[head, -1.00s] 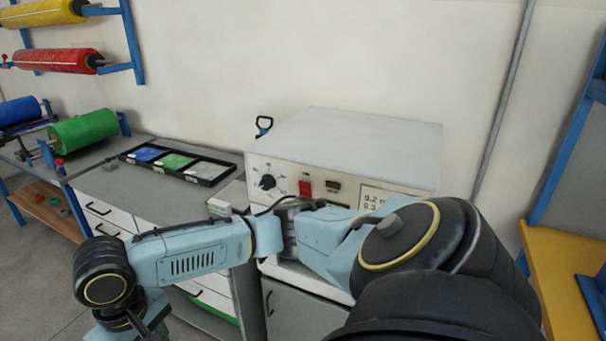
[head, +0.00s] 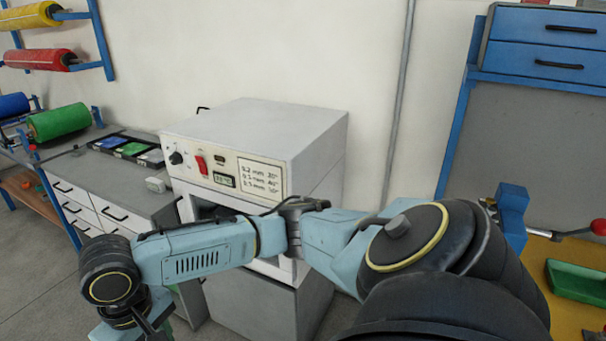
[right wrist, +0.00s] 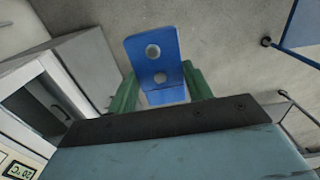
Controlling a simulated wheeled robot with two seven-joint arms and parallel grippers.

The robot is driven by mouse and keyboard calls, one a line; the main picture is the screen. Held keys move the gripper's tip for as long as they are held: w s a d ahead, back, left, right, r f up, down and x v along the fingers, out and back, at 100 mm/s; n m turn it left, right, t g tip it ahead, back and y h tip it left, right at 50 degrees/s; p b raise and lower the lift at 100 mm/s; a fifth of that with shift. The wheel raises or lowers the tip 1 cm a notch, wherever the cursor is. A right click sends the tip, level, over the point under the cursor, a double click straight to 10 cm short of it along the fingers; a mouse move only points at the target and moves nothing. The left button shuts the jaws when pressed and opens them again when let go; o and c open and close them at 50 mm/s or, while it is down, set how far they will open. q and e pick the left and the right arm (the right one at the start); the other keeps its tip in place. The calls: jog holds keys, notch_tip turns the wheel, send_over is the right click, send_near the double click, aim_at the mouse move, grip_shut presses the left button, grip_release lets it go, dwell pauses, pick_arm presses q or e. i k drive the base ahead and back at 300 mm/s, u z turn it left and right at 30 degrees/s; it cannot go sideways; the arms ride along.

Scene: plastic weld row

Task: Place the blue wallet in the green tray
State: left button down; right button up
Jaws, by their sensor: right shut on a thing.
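The blue wallet (right wrist: 168,63), a flat blue piece with two round holes, shows in the right wrist view between the green fingers of my right gripper (right wrist: 160,86). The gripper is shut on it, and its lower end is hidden. In the head view my right arm crosses the lower middle, and the wallet is out of sight below. The green tray (head: 578,281) lies at the right edge of the head view on a yellow bench, partly cut off, well apart from the gripper. My left gripper is not in view.
A grey welding cabinet (head: 265,125) stands close behind my arm. A grey bench (head: 100,178) with drawers and a black tray of coloured cards is at left. On the yellow bench (head: 560,318), a blue clamp with a red-knobbed lever stands near the green tray. Grey floor shows at lower left.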

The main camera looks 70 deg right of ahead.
aim_at(569, 285)
jog(key=k, duration=1.55)
jog(key=z, duration=2.15)
jog(key=i, duration=1)
jog(key=u, duration=0.05)
